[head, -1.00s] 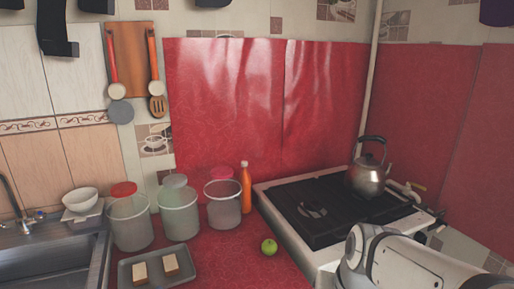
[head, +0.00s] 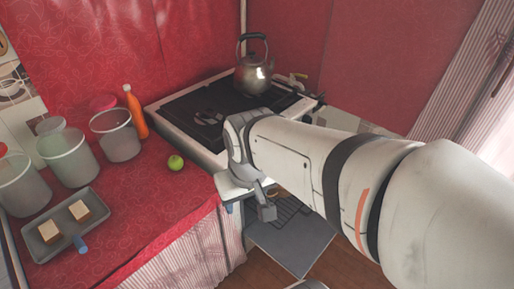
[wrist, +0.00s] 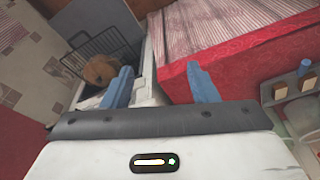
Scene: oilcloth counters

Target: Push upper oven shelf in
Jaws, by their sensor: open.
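The upper oven shelf is a black wire rack (wrist: 92,52) in the wrist view, sticking out at the upper left. A brown, rounded food-like item (wrist: 100,69) shows at the rack; whether it rests on it or lies below is unclear. My gripper (wrist: 162,86) is open, its two blue fingers apart with nothing between them. The rack lies beyond and left of the left finger, apart from it as far as I can tell. In the head view the stove (head: 190,140) has its oven door (head: 288,250) lowered. My arm hides much of the oven front.
A metal kettle (head: 254,76) stands on the stove. On the red counter are a green apple (head: 175,163), an orange bottle (head: 135,112), several clear containers (head: 115,137) and a tray (head: 45,245) with two bread pieces. Wooden floor (head: 235,277) shows below.

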